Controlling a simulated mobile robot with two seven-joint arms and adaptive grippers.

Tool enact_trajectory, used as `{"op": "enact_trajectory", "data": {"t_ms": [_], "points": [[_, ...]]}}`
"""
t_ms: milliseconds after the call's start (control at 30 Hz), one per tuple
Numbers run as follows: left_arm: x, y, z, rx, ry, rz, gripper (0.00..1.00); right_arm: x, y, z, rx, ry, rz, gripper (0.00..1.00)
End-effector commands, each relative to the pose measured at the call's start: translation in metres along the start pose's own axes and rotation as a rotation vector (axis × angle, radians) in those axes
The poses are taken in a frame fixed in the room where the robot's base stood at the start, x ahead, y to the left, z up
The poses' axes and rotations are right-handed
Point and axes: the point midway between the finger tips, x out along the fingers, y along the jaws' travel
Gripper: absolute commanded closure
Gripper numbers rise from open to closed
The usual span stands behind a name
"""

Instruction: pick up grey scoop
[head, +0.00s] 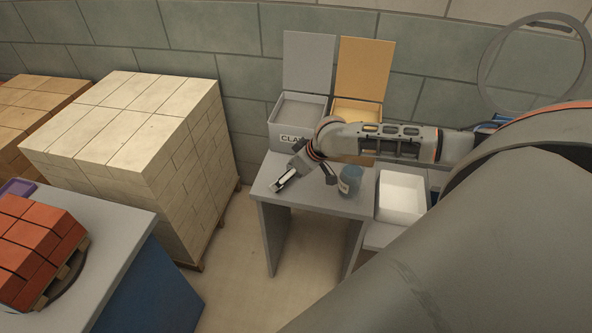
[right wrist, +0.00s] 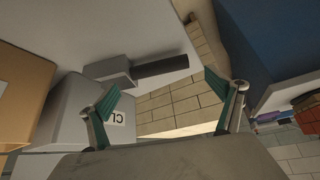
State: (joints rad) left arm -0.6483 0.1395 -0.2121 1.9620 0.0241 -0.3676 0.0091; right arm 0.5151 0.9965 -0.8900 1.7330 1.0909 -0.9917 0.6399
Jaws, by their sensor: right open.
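The grey scoop (right wrist: 112,71) shows in the right wrist view, with a light grey box-like head and a dark handle (right wrist: 162,66). It lies on the grey table, near the bin marked "CL". My right gripper is open in that view (right wrist: 163,90), its two green-padded fingers apart. The handle shows beyond the gap between the fingers, with nothing held. In the head view my right gripper (head: 304,180) is over the left part of the table (head: 308,199); I cannot clearly make out the scoop there. My left gripper is not in view.
A grey labelled bin (head: 291,117) and a yellow bin (head: 362,103) stand open-lidded behind the table. A blue-grey pot (head: 350,181) stands right of the gripper, with a white tray (head: 402,196) beyond. A pale brick stack (head: 150,150) is left. Red bricks (head: 35,250) sit on a counter.

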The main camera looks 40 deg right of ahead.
Motion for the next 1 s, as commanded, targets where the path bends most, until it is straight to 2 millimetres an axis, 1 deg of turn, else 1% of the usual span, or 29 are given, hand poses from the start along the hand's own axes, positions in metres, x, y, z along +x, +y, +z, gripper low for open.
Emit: {"op": "enact_trajectory", "data": {"t_ms": [33, 133, 200, 300, 567, 600, 667, 700, 733, 1000], "points": [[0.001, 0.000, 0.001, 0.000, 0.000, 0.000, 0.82, 0.009, -0.001, 0.002, 0.002, -0.002, -0.001, 0.08], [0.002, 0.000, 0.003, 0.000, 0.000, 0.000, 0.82, 0.024, 0.001, 0.003, 0.001, -0.002, -0.001, 0.08], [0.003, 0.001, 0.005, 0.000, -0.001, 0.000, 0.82, 0.033, 0.001, 0.003, 0.000, 0.000, 0.000, 0.08], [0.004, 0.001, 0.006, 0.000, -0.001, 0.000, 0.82, 0.041, 0.001, 0.002, -0.001, 0.000, 0.000, 0.08], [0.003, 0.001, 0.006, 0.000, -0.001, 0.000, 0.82, 0.044, 0.001, 0.002, -0.002, 0.000, 0.000, 0.08], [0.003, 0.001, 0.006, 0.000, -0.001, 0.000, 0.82, 0.044, 0.001, 0.002, -0.003, 0.000, 0.000, 0.14], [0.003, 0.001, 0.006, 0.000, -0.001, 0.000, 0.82, 0.043, 0.001, 0.002, -0.003, 0.000, 0.000, 0.29], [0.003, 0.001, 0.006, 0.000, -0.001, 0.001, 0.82, 0.043, 0.001, 0.003, -0.003, 0.000, 0.000, 0.40], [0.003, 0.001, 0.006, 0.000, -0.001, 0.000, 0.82, 0.043, 0.001, 0.003, -0.002, 0.000, 0.000, 0.47], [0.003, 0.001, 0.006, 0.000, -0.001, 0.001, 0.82, 0.043, 0.002, 0.002, -0.003, 0.000, 0.000, 0.48]]}}
